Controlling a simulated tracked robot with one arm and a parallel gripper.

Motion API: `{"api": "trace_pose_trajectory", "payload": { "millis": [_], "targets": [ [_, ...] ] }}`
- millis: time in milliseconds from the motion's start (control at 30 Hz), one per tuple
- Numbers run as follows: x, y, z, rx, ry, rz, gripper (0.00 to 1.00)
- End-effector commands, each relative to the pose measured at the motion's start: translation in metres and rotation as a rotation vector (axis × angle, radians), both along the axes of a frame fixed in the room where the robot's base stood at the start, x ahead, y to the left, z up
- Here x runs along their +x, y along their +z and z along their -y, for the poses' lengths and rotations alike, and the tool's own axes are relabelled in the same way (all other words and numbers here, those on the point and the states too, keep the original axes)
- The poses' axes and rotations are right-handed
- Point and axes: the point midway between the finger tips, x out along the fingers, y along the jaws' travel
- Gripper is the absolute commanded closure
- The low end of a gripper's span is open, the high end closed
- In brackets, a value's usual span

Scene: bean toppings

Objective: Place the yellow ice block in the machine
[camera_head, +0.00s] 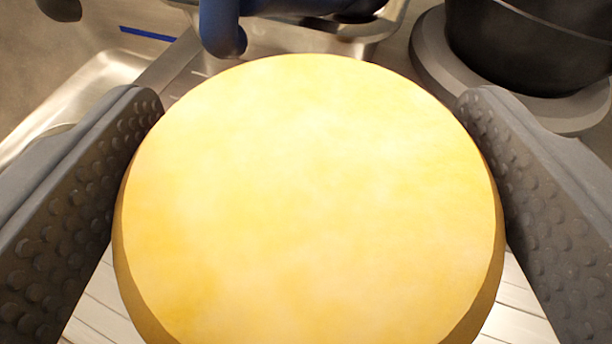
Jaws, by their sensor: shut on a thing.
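The yellow ice block (310,200) is a large round block with a pale, cloudy flat top and a darker bevelled side. It fills the middle of the head camera view. My gripper (310,160) is shut on it, with one grey studded finger pressed on its left side and the other on its right side. The block hides most of what lies below and behind it. I cannot tell for certain which of the parts behind it belong to the machine.
A dark blue rounded handle-like part (222,30) stands just beyond the block, by a metal tray or basin (300,42). A black round vessel on a grey ring base (530,45) is at the upper right. A shiny metal surface lies at left. White slatted surface shows below.

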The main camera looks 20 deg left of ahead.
Motion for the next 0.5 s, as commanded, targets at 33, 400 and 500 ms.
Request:
{"api": "trace_pose_trajectory", "payload": {
  "millis": [33, 400, 500],
  "targets": [
    [-0.0005, -0.0074, 0.0021, -0.006, -0.004, -0.014, 0.92],
    [-0.0004, -0.0070, 0.0028, -0.007, -0.004, -0.015, 0.00],
    [-0.0017, -0.0059, 0.0029, -0.007, -0.004, -0.014, 0.00]
  ]
}}
